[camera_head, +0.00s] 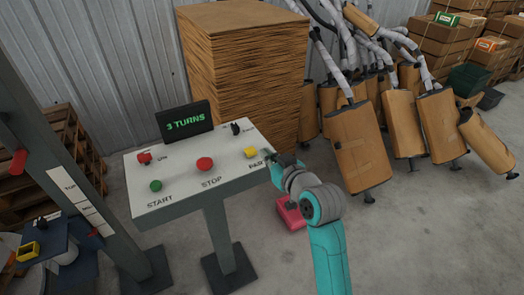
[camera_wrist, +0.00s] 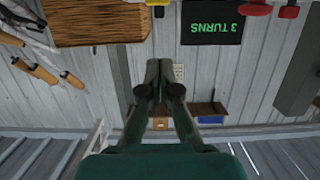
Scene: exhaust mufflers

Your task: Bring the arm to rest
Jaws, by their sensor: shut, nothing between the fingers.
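My gripper (camera_head: 272,157) is at the right edge of the control panel (camera_head: 185,194) in the head view, close to the yellow button (camera_head: 250,153). I cannot tell whether it touches the panel. My teal and grey arm reaches up to it from the bottom. In the wrist view, which is upside down, my gripper (camera_wrist: 159,72) has its two dark fingers together with nothing between them.
The panel carries a red button (camera_head: 205,164), a green button (camera_head: 155,186) and a display (camera_head: 185,121) reading "3 TURNS". A brown stack (camera_head: 245,75) stands behind. Wrapped mufflers (camera_head: 362,150) lean at right. A red object (camera_head: 291,214) lies on the floor.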

